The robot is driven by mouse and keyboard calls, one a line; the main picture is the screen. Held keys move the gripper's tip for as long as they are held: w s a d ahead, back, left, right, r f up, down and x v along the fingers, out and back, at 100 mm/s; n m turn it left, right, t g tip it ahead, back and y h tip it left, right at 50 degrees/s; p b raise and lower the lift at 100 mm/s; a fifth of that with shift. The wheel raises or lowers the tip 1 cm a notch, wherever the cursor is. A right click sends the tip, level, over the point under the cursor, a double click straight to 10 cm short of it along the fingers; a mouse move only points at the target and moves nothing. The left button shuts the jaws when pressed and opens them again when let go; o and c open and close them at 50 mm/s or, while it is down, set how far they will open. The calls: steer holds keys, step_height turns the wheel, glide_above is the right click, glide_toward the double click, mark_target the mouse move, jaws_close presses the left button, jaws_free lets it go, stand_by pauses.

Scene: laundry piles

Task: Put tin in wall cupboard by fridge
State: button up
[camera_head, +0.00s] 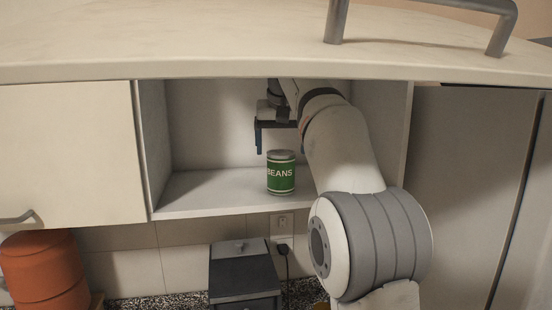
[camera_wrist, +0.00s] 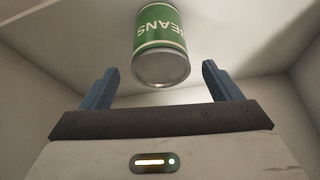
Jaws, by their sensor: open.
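The tin (camera_head: 281,175) is green with the label BEANS. It stands upright on the white floor of the open wall cupboard (camera_head: 230,192), near its front edge. My gripper (camera_head: 279,148) is inside the cupboard, above and behind the tin, with its fingers apart. In the wrist view the tin (camera_wrist: 160,42) lies beyond my open gripper (camera_wrist: 160,85), between the lines of the two blue fingers, and appears upside down. No finger appears to touch it. The right finger is largely hidden by my arm in the head view.
The raised cupboard door (camera_head: 200,40) with a metal handle is above. A closed cupboard door (camera_head: 65,155) is left, and a tall grey panel, likely the fridge (camera_head: 465,180), is right. A dark appliance (camera_head: 243,275) and an orange container (camera_head: 45,270) stand below.

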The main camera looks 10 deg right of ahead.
steer(key=shift+v, duration=0.9)
steer(key=shift+s, duration=0.3)
steer(key=s+f+n, duration=0.1)
steer(key=s+f, duration=3)
steer(key=shift+a+n+y, duration=0.4)
steer(key=shift+a, duration=0.05)
